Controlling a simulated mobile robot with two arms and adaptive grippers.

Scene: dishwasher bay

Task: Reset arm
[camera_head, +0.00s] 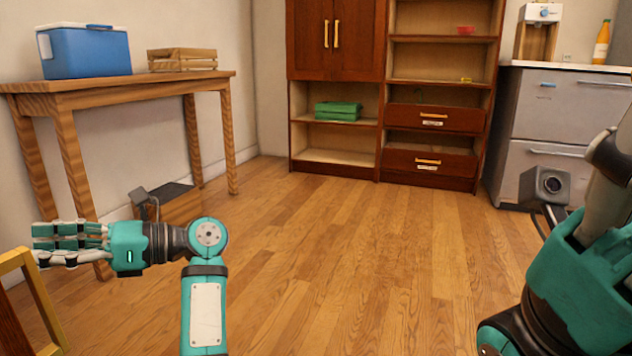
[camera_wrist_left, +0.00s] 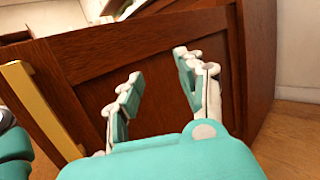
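In the head view my left gripper (camera_head: 38,244) is at the lower left, pointing left, with nothing seen in its fingers. In the left wrist view the left gripper (camera_wrist_left: 159,64) has its two fingers apart with an empty gap between them. A dark brown wooden panel (camera_wrist_left: 100,52) lies beyond the fingers; I cannot tell whether they touch it. My right arm (camera_head: 575,270) is raised at the right edge of the head view, with its wrist camera showing; its gripper fingers are out of frame.
A yellow handle (camera_head: 40,300) on dark wood is close below my left gripper. A wooden table (camera_head: 150,82) carries a blue cooler (camera_head: 85,52) and a wooden crate (camera_head: 182,60). A brown cabinet (camera_head: 436,95) and a grey dishwasher (camera_head: 535,115) stand behind. The middle floor is clear.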

